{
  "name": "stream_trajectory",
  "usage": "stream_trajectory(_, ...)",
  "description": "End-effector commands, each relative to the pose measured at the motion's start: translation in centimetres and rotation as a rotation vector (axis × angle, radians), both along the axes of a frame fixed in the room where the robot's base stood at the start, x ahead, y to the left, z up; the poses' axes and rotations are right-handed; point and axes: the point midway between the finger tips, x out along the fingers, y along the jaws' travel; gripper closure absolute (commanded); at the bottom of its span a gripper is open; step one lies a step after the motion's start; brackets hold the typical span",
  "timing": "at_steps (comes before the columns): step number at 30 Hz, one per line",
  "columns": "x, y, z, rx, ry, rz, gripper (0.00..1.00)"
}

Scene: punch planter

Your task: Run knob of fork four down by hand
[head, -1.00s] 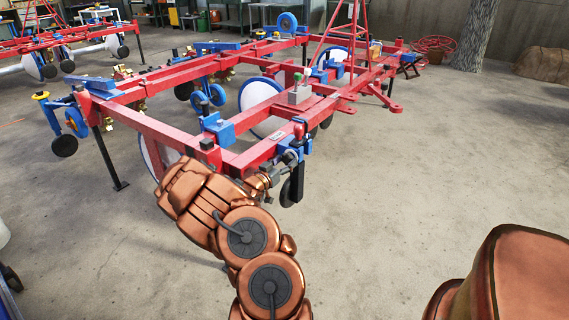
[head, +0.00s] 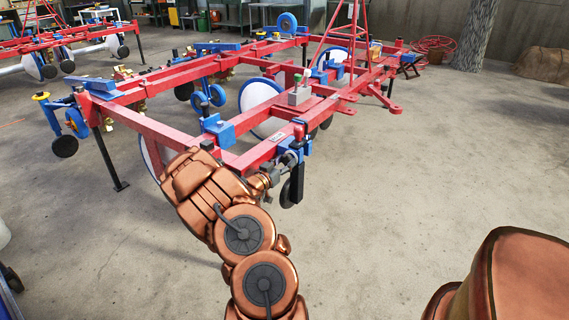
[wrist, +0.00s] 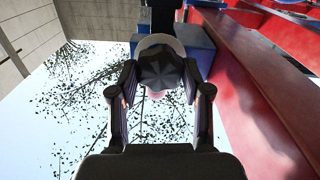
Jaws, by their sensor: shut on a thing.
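A dark fluted knob (wrist: 160,68) sits between the two fingers of my gripper (wrist: 160,88) in the wrist view. The fingers close on it from both sides. A pale ring and a blue block (wrist: 198,42) show behind the knob. In the head view my gripper (head: 270,176) is at the near corner of the red planter frame (head: 262,153), beside a fork with a blue bracket (head: 298,148) and a dark wheel (head: 286,192). The knob cannot be made out clearly there, being small and partly behind my gripper.
A red beam (wrist: 245,90) runs close along the right of my gripper in the wrist view. White discs (head: 262,105) and blue brackets (head: 218,130) hang on the planter. The concrete floor (head: 400,190) to the right is open.

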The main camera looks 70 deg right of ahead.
Motion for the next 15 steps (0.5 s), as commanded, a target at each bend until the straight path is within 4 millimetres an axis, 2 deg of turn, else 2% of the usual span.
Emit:
stream_trajectory(3,-0.07,-0.07,0.65,-0.014,-0.014,-0.004,0.87)
stream_trajectory(15,0.01,0.08,0.26,-0.021,-0.065,0.002,0.87)
